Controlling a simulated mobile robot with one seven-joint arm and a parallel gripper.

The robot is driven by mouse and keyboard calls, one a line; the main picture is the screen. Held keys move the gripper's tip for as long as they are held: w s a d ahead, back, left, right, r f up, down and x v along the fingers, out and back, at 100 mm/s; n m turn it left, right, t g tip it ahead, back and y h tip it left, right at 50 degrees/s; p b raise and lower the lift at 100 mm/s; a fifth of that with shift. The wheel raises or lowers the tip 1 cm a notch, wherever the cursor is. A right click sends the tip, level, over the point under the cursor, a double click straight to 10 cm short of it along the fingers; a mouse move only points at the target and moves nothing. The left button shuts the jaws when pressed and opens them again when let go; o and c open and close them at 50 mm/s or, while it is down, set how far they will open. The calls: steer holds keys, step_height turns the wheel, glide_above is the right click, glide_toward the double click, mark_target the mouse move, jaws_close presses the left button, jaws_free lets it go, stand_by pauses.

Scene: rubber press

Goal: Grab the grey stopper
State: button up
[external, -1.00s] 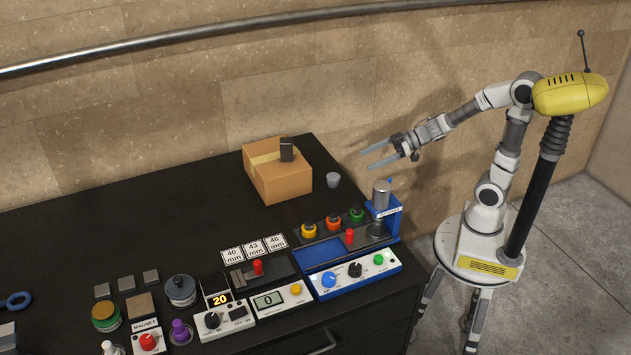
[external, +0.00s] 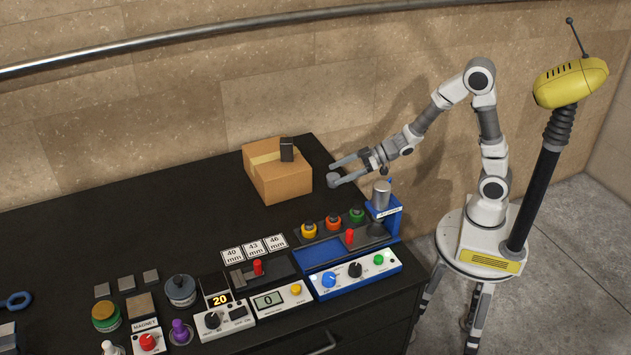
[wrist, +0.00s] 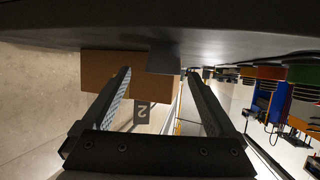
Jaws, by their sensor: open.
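The grey stopper (wrist: 164,60) shows in the wrist view as a small dark tapered piece on the black table. It lies ahead, in the gap between my two fingers, with space on both sides. My gripper (external: 333,172) is open and low over the table, to the right of the cardboard box. In the external view the fingers are at the stopper's place and largely hide it. The wrist view is upside down, with the table at the top, and shows both open fingers (wrist: 160,72).
Coloured stoppers (external: 333,223), dials and panels fill the table's front. The back left table is clear.

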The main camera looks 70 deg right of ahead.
mark_target(332, 177)
steer(key=b+x, duration=0.1)
steer(key=x, duration=0.3)
steer(key=shift+w+a+f, duration=0.15)
steer(key=shift+a+f, duration=0.15)
steer(key=shift+f, duration=0.05)
steer(key=shift+w+a+f+b, duration=0.15)
steer(key=shift+w+a+b, duration=0.15)
steer(key=shift+w, duration=0.15)
steer(key=c, duration=1.4)
steer(key=shift+c, duration=0.2)
